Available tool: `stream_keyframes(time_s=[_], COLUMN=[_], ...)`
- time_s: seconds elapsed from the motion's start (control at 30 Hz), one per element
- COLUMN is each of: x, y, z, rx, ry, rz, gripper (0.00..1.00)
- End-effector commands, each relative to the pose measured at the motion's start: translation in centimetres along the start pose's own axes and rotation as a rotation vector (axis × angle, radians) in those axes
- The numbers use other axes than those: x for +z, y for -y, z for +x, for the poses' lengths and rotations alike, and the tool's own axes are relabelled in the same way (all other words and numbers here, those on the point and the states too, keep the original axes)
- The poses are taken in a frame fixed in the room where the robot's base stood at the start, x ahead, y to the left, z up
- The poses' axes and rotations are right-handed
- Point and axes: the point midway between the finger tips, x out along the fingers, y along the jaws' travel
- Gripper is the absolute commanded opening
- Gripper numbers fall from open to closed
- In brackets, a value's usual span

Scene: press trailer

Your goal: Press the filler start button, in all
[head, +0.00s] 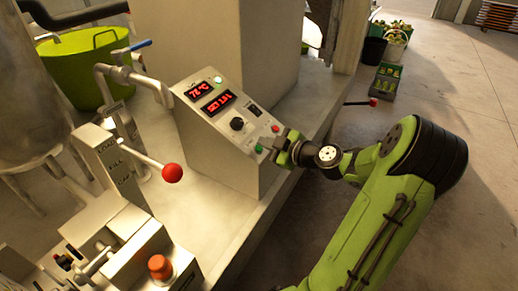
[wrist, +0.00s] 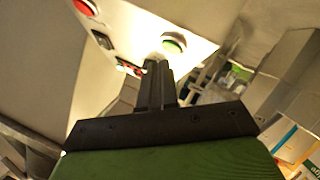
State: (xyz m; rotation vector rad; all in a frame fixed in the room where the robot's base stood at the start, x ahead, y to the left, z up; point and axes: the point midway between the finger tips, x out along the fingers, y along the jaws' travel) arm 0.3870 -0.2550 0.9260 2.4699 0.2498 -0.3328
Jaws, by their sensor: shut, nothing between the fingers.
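A slanted grey control box (head: 215,135) stands on the trailer bed. Its face carries a green button (head: 259,148) near the lower edge and a red button (head: 276,128) to its upper right. My gripper (head: 272,146) is shut and empty, close to the green button on its right side. In the wrist view the green button (wrist: 173,43) shows just beyond and slightly right of my fingertips (wrist: 157,66). The red button (wrist: 85,7) is at the top left there. I cannot tell whether the fingers touch the panel. Button labels are too small to read.
The panel also has two lit red displays (head: 217,103), a black knob (head: 237,124) and a rocker switch (head: 254,110). A lever with a red ball (head: 172,173) and an orange-red knob (head: 160,267) stand left. Crates (head: 385,82) lie on the floor behind.

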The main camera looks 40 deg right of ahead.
Motion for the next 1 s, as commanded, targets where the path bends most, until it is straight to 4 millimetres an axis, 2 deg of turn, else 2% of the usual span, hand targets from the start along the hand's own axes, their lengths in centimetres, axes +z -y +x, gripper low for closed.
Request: stream_keyframes(time_s=[1.0], x=[0.57], y=[0.57], z=[0.73], rx=[0.000], ry=[0.000], rz=[0.000], gripper=[0.00])
